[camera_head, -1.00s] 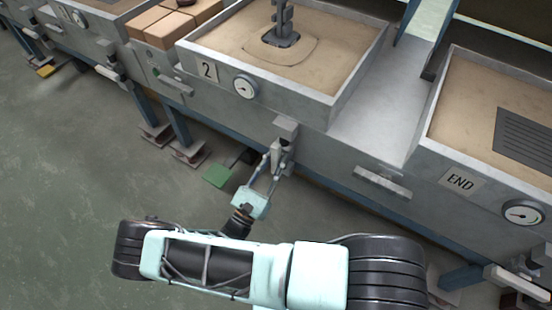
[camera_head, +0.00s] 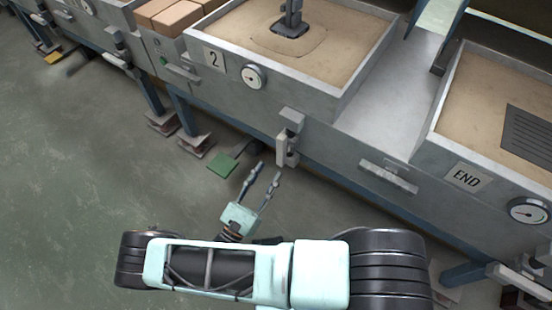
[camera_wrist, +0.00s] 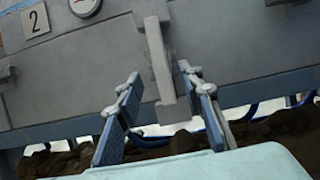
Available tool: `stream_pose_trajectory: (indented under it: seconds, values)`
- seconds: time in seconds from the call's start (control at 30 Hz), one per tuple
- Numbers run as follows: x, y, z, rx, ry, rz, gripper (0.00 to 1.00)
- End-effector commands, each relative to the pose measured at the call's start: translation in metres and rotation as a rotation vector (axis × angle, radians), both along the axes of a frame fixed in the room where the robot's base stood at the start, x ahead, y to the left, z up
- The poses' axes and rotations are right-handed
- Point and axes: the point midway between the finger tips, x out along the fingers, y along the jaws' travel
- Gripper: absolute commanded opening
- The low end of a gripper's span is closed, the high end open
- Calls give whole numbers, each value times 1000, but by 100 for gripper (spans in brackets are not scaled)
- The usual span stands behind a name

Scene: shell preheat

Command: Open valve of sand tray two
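Sand tray two (camera_head: 215,62) is a grey metal trough filled with sand, with a "2" plate and a round gauge on its front. Its valve is a grey lever (camera_head: 283,150) on a bracket low on the front wall; the lever hangs downward. In the wrist view the lever (camera_wrist: 160,62) shows as a flat bar, tilted slightly, seen between and beyond my fingers. My gripper (camera_head: 267,171) is open and empty, in front of and below the lever, apart from it.
A green pedal (camera_head: 222,165) lies on the floor by the tray legs. Bricks (camera_head: 172,17) sit behind left.

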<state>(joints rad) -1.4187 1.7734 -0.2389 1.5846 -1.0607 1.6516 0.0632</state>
Motion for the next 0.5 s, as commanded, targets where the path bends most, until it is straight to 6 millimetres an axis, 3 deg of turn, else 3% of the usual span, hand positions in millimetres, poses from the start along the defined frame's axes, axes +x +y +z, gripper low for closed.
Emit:
stream_pose_trajectory:
  seconds: [0.2,0.5]
  values:
    - [-23,16,-12,0,1,1,35]
    - [-28,20,-14,-1,1,0,35]
